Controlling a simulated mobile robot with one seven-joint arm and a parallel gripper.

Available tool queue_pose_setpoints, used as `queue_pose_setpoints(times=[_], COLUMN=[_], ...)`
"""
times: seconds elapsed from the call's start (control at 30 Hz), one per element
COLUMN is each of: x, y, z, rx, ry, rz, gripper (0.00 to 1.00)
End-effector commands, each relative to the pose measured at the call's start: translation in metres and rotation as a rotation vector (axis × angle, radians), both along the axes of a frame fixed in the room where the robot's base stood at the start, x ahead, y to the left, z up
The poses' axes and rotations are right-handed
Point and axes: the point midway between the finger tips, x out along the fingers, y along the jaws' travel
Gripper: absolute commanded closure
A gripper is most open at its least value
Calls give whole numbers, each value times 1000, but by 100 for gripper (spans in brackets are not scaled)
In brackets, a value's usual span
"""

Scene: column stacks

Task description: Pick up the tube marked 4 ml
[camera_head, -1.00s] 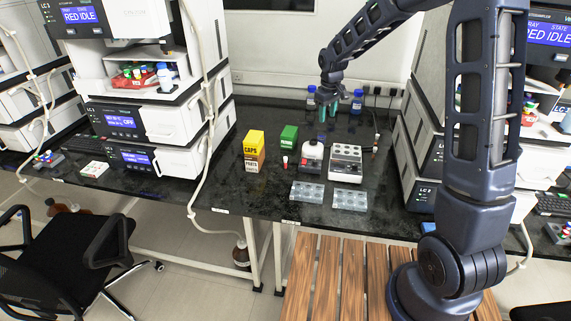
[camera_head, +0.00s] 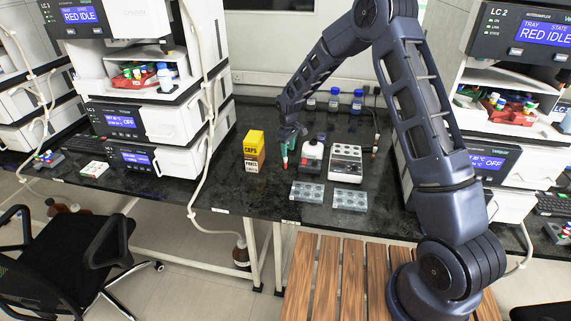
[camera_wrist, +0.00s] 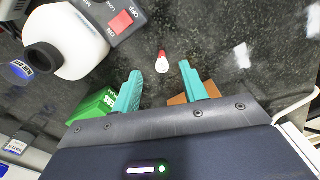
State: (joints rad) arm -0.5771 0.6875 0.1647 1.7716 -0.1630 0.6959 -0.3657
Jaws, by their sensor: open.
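My gripper (camera_head: 289,146) is above the bench close to the tube. Its teal fingers are apart with nothing between them, as the wrist view also shows (camera_wrist: 162,82). Fingers and tube appear apart in the wrist view.
A white mixer (camera_head: 311,155) with a red switch (camera_wrist: 121,22) stands right of the tube, then a white block unit (camera_head: 346,163). Clear racks (camera_head: 307,192) lie in front. A yellow-and-brown box (camera_head: 254,146) is left; a green box (camera_wrist: 90,106) is near the fingers. Blue-capped bottles stand behind.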

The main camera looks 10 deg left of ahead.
Motion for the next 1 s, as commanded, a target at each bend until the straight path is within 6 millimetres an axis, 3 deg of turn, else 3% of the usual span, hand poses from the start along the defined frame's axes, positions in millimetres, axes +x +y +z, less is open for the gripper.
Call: queue_pose_setpoints(times=[0.13, 0.43, 0.7, 1.0], x=[0, 1, 3, 3], y=[0, 4, 10, 10], z=[-23, -42, -77, -84], rx=[-1, -1, -1, 0], ry=[2, 1, 2, 0], rz=[0, 0, 0, -1], gripper=[57, 57, 57, 57])
